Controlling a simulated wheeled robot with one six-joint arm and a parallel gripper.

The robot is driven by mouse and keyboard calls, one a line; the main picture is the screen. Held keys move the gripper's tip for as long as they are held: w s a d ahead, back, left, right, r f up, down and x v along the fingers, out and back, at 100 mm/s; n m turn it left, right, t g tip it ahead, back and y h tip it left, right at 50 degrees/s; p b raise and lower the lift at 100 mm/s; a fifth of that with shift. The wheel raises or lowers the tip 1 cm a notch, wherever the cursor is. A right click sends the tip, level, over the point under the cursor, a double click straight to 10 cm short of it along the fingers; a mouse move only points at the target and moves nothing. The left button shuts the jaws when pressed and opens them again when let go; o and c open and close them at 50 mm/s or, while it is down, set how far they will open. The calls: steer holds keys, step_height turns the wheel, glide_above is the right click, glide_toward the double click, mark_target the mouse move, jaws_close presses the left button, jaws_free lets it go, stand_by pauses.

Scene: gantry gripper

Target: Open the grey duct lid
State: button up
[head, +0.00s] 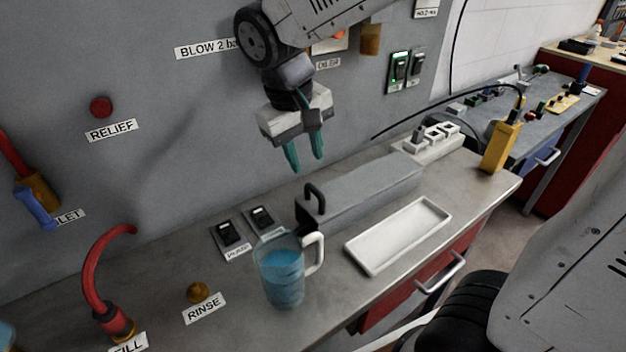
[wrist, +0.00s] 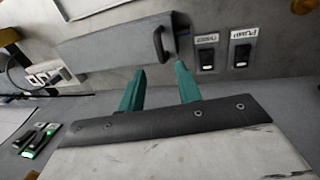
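The grey duct lid (head: 365,187) is the top of a long grey box on the bench, and it looks closed. A black handle (head: 313,197) stands at its left end. The lid also shows in the wrist view (wrist: 115,43), with the handle (wrist: 162,44) near its right end. My gripper (head: 305,165) hangs above and behind the lid with its teal fingers pointing down. In the wrist view my fingers (wrist: 163,78) are apart with nothing between them. They do not appear to touch the handle or the lid.
A jug of blue liquid (head: 282,275) stands in front of the handle end. A white tray (head: 398,236) lies in front of the duct. Two black switches (head: 230,234) sit left of it. A power strip (head: 432,141) and yellow box (head: 500,146) are at its far end.

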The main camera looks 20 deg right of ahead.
mark_target(314, 188)
steer(key=f, duration=0.3)
steer(key=d+f, duration=0.1)
steer(key=f, duration=0.3)
steer(key=shift+w+d+f, duration=0.15)
steer(key=shift+d, duration=0.05)
jaws_close()
steer(key=shift+d+r, duration=0.2)
steer(key=shift+r, duration=0.5)
steer(key=shift+d+r, duration=0.25)
steer(key=shift+r, duration=0.45)
steer(key=shift+d+r, duration=0.2)
steer(key=shift+r, duration=0.5)
